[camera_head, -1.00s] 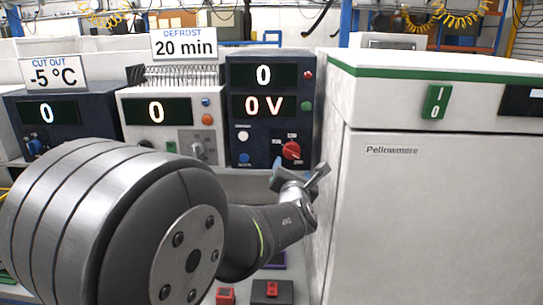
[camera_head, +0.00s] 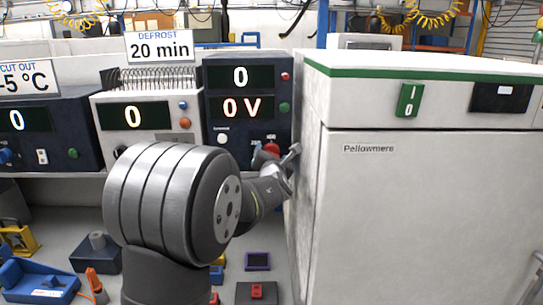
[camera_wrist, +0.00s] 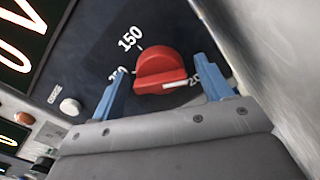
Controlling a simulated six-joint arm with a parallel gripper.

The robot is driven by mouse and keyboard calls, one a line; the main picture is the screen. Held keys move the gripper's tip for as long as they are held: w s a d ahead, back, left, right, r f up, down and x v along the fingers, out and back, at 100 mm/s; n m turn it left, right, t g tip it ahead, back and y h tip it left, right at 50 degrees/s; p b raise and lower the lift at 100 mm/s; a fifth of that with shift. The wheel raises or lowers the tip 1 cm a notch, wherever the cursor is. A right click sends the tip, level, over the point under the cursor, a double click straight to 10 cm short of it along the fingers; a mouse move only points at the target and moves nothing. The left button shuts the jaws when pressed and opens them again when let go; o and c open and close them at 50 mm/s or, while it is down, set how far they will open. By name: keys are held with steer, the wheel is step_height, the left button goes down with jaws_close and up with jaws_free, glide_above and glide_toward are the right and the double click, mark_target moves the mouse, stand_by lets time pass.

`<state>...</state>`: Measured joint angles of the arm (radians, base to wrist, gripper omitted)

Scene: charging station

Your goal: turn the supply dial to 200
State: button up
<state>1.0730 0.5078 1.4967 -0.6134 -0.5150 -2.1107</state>
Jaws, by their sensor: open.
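The red supply dial (camera_wrist: 160,68) is on the dark supply panel (camera_wrist: 95,45), between the two blue fingers of my gripper (camera_wrist: 161,66). The fingers are apart, one on each side of the dial; I cannot tell whether they touch it. The dial's white mark points right, toward a label starting "20" that the right finger partly covers. A "150" label is at upper left, and another label is partly hidden by the left finger. In the head view my gripper (camera_head: 278,157) overlaps the dial (camera_head: 271,148). The supply display (camera_head: 243,107) reads 0 V, with 0 above it.
A white cabinet (camera_head: 400,210) stands close to the right of my gripper. To the left are a white unit (camera_head: 147,118) under a "20 min" sign (camera_head: 160,48) and another dark unit (camera_head: 75,145). Several small items lie on the lower surface.

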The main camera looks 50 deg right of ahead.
steer(key=c, duration=1)
steer(key=shift+o, duration=0.2)
steer(key=shift+m, duration=0.8)
steer(key=o, duration=1)
steer(key=shift+c, duration=0.2)
steer(key=v, duration=1.7)
steer(key=shift+s+a+r, duration=0.1)
steer(key=shift+s+a, duration=0.05)
